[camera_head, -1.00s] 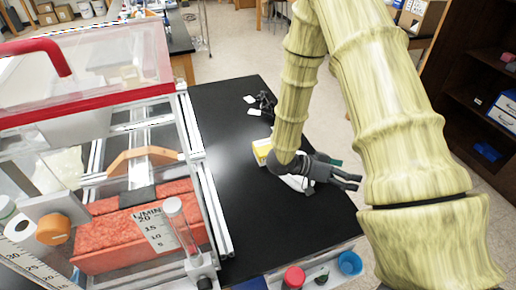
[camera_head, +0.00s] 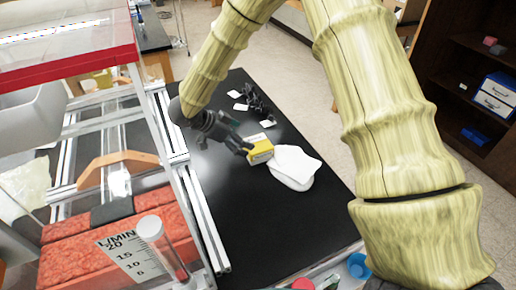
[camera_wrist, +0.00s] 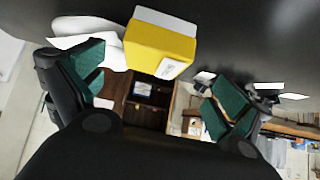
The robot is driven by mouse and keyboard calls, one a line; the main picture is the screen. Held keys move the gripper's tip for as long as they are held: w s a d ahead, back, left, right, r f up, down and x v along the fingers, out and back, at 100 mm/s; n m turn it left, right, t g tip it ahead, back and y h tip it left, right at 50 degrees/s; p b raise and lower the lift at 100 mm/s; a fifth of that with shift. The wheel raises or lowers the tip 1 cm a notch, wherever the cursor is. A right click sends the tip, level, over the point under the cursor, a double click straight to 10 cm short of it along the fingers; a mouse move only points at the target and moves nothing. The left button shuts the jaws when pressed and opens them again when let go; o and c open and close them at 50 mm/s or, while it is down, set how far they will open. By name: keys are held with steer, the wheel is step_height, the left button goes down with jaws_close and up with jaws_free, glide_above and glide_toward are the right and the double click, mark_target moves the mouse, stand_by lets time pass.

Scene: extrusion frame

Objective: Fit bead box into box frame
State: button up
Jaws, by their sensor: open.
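A small yellow box with a white top, which I take as the bead box (camera_head: 259,149), sits on the black table. In the wrist view the yellow box (camera_wrist: 158,48) shows ahead of my fingers, near the gap between them. My gripper (camera_head: 246,147) is open, with its fingertips close to the left side of the box. I cannot tell whether they touch it.
White cloth-like items (camera_head: 293,168) lie right of the yellow box. Dark small parts and white cards (camera_head: 240,106) lie farther back on the black table (camera_head: 262,225). A clear red-edged enclosure (camera_head: 75,65) stands at left. The table's front middle is clear.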

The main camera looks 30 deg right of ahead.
mark_target(258, 146)
steer(key=x, duration=0.2)
steer(key=shift+d+f+p, duration=0.25)
steer(key=shift+f+p, duration=0.05)
steer(key=shift+s+d+f+p, duration=0.1)
steer(key=shift+d+f+p, duration=0.1)
steer(key=shift+d+p, duration=0.15)
steer(key=shift+s+p+x, duration=0.1)
steer(key=shift+p+x, duration=0.4)
steer(key=shift+x, duration=0.65)
steer(key=shift+s+p+x, duration=0.15)
steer(key=shift+p+x, duration=0.3)
steer(key=shift+x, duration=0.75)
steer(key=c, duration=1.3)
steer(key=shift+o, duration=0.2)
steer(key=shift+r, duration=0.1)
